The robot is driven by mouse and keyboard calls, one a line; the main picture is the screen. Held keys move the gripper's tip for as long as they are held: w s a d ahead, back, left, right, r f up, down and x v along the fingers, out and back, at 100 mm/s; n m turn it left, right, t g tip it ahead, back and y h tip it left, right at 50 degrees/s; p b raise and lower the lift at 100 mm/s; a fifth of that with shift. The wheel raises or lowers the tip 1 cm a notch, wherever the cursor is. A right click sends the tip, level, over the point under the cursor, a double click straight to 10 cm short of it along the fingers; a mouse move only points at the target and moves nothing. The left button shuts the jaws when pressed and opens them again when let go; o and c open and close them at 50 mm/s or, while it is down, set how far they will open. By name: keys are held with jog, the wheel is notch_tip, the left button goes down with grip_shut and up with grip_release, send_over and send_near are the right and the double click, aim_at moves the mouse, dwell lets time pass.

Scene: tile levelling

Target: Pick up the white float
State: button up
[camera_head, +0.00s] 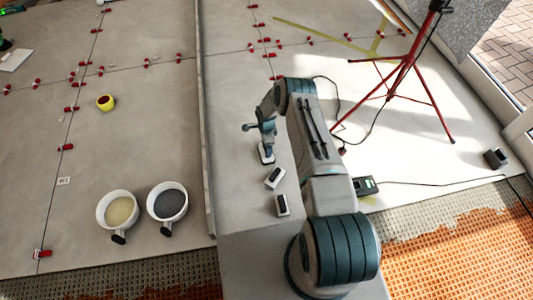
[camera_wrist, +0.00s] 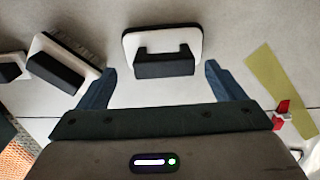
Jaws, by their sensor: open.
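A white float (camera_wrist: 186,36) with a black block handle lies on the tiles in the wrist view, just ahead of my gripper (camera_wrist: 160,70). The handle stands roughly between the lines of my two blue fingers, with a gap on each side. My gripper is open and holds nothing. In the head view my gripper (camera_head: 263,141) is low above the tile, and the float (camera_head: 267,155) shows partly beneath it. I cannot tell the exact height of the fingers above the handle.
A second float (camera_wrist: 65,62) with a ridged pale edge lies left of it, and a third (camera_wrist: 10,66) at the far left. A red clip (camera_wrist: 283,112) and a yellow strip (camera_wrist: 266,84) are at right. A red tripod (camera_head: 402,68) and two buckets (camera_head: 118,209) stand apart.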

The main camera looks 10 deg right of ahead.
aim_at(263, 150)
jog(key=f+b, duration=0.2)
jog(key=f, duration=0.3)
jog(key=shift+w+b, duration=0.2)
jog(key=shift+b, duration=0.1)
jog(key=c, duration=1.2)
jog(key=shift+r, duration=0.1)
